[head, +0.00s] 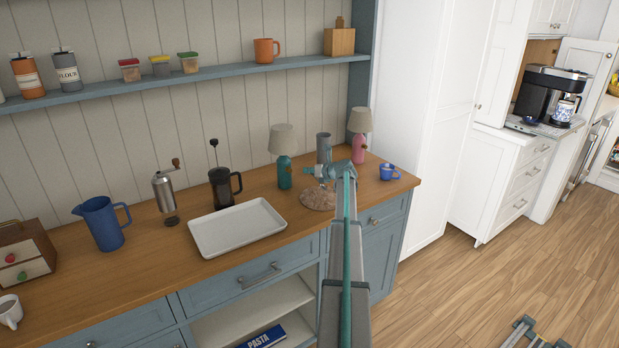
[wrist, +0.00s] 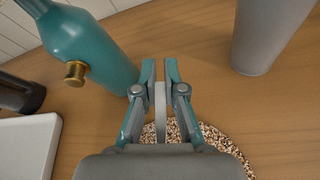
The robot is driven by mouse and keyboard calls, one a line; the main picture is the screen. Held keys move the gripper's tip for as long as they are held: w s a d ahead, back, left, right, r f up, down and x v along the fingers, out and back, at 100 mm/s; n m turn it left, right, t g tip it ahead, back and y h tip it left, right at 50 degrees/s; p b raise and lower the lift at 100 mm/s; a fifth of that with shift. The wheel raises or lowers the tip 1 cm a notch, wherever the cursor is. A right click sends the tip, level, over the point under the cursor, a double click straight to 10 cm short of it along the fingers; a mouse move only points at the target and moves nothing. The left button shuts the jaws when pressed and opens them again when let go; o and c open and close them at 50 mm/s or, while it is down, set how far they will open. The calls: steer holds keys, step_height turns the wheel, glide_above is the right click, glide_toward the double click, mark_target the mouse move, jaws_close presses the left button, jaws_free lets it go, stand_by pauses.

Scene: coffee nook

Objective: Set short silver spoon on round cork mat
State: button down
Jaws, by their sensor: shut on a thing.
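The round cork mat (head: 316,200) is speckled brown and lies on the wooden counter toward its right end. In the wrist view the mat (wrist: 225,146) shows below and around my gripper. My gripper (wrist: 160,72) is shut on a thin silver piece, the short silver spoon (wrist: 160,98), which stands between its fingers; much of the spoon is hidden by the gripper. In the head view my gripper (head: 322,171) is above the far part of the mat; the spoon cannot be made out there.
A teal bottle-based lamp (head: 284,172) stands left of the mat. A grey cylinder (head: 324,148) stands behind it, with a pink lamp (head: 359,148) and blue cup (head: 388,172) to the right. A white tray (head: 236,228) lies to the left.

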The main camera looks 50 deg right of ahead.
steer(key=shift+w+d+f+p, duration=0.1)
steer(key=shift+f+p, duration=0.4)
steer(key=shift+f, duration=1.15)
steer(key=c, duration=1.3)
jaws_free()
steer(key=shift+f, duration=0.15)
steer(key=shift+o, duration=0.2)
steer(key=b+v, duration=0.2)
steer(key=v, duration=1)
